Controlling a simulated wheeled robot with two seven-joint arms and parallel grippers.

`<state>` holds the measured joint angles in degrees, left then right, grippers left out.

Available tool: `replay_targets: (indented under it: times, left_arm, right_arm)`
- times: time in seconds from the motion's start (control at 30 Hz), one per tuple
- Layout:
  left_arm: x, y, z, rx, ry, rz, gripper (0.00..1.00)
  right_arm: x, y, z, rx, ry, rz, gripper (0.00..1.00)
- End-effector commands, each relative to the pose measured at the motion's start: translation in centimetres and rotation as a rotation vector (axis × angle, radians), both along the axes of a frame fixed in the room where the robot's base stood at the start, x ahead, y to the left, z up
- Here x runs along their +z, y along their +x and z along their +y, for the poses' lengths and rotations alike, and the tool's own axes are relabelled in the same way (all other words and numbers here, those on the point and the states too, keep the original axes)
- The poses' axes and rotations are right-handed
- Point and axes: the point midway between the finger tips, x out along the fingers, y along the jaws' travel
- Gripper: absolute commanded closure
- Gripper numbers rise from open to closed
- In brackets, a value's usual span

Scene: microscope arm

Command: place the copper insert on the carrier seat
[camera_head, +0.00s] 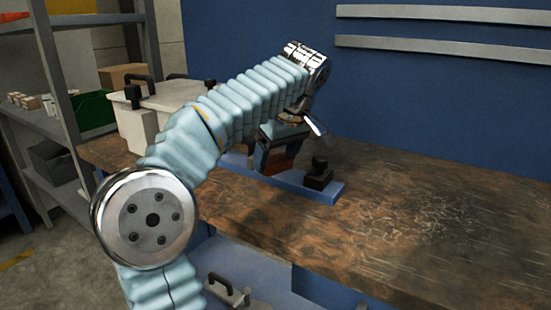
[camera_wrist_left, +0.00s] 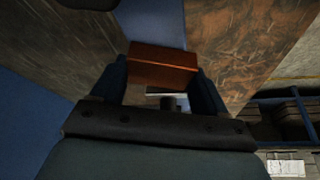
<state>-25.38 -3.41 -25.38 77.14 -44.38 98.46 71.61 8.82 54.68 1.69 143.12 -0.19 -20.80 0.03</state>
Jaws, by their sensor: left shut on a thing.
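The copper insert (camera_wrist_left: 163,64) is an orange-brown block between the two fingers of my left gripper (camera_wrist_left: 160,82) in the wrist view. In the head view my left gripper (camera_head: 272,152) points down with the insert (camera_head: 278,166) at its fingertips, above or at a long blue base (camera_head: 330,192) on the bench. I cannot tell whether the insert touches the base. The gripper is shut on the insert. The carrier seat is not clearly distinguishable; the gripper and arm hide part of the blue base. My right gripper is not in view.
A black block with a knob (camera_head: 318,175) stands on the base's right end, close to the gripper. A pale case with black handles (camera_head: 140,115) is behind my left arm. The wooden bench (camera_head: 430,220) is clear to the right. A shelf (camera_head: 55,95) stands left.

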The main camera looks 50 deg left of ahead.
Motion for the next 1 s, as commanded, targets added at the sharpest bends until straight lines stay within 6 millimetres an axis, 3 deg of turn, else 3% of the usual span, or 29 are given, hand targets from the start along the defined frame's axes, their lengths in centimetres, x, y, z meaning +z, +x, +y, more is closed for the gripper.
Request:
replay_targets:
  times: [0.17, 0.2, 0.33, 0.7, 1.0]
  left_arm:
    - [-0.4, 0.0, 0.0, 0.001, 0.0, -0.001, 0.91]
    - [-0.3, 0.0, 0.0, 0.001, 0.0, 0.0, 0.2]
    - [-0.3, 0.0, 0.0, 0.001, 0.0, 0.0, 0.0]
    - [0.5, 0.0, -0.1, 0.0, 0.0, -0.001, 0.0]
    - [6.5, -0.3, -2.5, 0.0, 0.0, -0.002, 0.0]
  right_arm:
    - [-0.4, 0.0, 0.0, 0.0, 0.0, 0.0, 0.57]
    - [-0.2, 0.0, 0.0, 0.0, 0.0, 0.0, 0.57]
    - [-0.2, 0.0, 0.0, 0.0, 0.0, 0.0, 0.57]
    - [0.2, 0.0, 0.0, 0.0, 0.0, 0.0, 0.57]
    - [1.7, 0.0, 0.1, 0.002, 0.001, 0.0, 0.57]
